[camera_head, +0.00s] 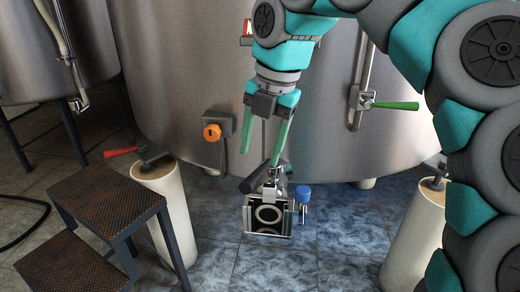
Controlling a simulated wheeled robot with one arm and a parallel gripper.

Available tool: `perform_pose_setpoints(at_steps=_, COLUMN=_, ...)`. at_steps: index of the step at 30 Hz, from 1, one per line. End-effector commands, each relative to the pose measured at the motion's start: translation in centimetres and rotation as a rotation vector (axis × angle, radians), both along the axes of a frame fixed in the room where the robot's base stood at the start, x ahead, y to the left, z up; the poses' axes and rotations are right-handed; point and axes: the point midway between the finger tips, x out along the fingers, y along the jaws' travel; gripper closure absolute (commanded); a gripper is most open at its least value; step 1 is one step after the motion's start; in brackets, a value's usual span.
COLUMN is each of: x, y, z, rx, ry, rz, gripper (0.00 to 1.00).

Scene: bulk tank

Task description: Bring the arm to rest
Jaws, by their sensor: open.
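My arm comes in from the top right and bends down at the top centre. My gripper (260,157) points down in front of the large steel tank (190,90). Its two green fingers are apart, and nothing shows between them. Below the fingertips is a metal fitting with a square, open-fronted housing (247,222) and a pale ring inside. The right fingertip overlaps the top of this fitting in the picture; I cannot tell whether they touch.
An orange knob (212,132) and a green-handled valve (395,105) are on the tank. A red-handled valve (124,151) tops the left white post (170,210); another post (405,240) stands right. Dark steps (108,205) are at left. Blue floor tiles (345,225) are clear between.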

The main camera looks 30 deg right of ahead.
Motion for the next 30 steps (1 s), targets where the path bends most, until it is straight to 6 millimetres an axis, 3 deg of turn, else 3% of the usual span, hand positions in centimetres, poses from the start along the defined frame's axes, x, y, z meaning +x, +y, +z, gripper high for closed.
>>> perform_pose_setpoints(at_steps=11, x=0.0, y=0.0, z=0.0, rx=0.000, ry=0.000, rz=-0.003, gripper=0.38)
perform_pose_setpoints(at_steps=16, x=-0.4, y=1.6, z=-0.7, rx=-0.005, ry=0.016, rz=-0.090, gripper=0.38)
perform_pose_setpoints(at_steps=23, x=-2.2, y=6.0, z=-3.8, rx=-0.011, ry=0.067, rz=-0.403, gripper=0.38)
perform_pose_setpoints(at_steps=30, x=-5.3, y=9.9, z=-9.3, rx=-0.011, ry=0.148, rz=-0.839, gripper=0.38)
